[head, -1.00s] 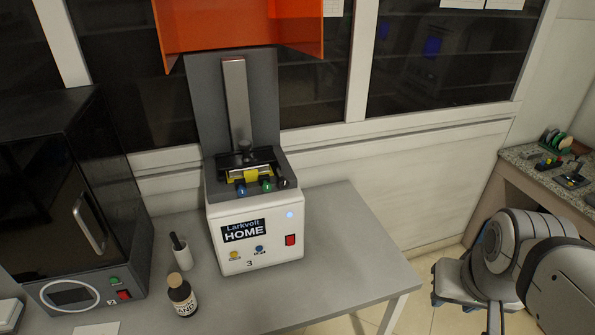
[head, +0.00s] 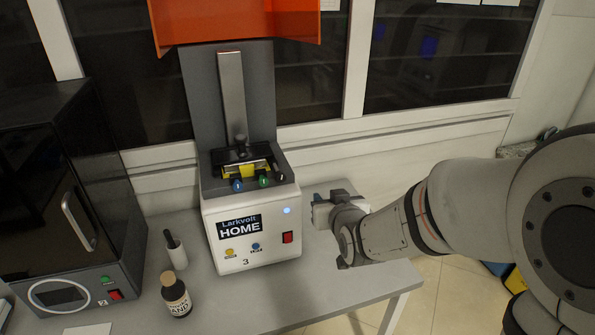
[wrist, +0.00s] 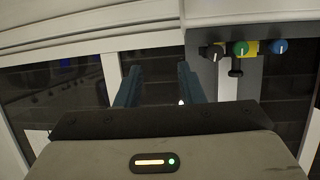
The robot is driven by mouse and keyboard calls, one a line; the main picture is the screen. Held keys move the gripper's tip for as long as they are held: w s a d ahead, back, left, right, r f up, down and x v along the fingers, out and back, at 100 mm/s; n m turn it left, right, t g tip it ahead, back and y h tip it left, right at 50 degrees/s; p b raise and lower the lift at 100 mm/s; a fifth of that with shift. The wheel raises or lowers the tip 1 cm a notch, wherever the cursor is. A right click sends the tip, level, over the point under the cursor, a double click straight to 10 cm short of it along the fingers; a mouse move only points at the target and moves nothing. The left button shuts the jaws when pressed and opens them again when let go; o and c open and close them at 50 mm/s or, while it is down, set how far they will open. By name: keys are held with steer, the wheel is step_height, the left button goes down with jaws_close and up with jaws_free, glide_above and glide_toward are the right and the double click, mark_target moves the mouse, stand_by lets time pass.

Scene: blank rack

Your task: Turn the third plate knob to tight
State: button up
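A white resin-printer-like machine (head: 268,254) marked "Larkvolt HOME" and "3" stands on the table. Three small knobs sit along its top front edge: blue (head: 237,185), green (head: 263,181) and black (head: 282,177). A dark knob (head: 240,140) stands behind them on the black plate holder (head: 228,155), at the foot of the metal column. In the wrist view the black (wrist: 215,52), green (wrist: 240,48) and blue (wrist: 279,46) knobs are right of my gripper (wrist: 158,68). My gripper is open and empty, touching no knob. In the head view it is right of the machine (head: 318,212).
An orange cover (head: 235,25) is raised above the machine. A dark oven-like box (head: 50,190) stands at left. The table's right end (head: 370,285) is clear.

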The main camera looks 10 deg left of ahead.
mark_target(281, 180)
steer(key=a+f+n+t+y, duration=0.2)
steer(key=a+y, duration=0.1)
steer(key=a, duration=0.6)
steer(key=shift+y, duration=0.3)
steer(key=x, duration=0.2)
steer(key=p+x, duration=0.1)
steer(key=x, duration=0.4)
steer(key=shift+a+r+p, duration=0.1)
steer(key=shift+r+p, duration=0.15)
steer(key=shift+p, duration=0.15)
steer(key=shift+s, duration=0.1)
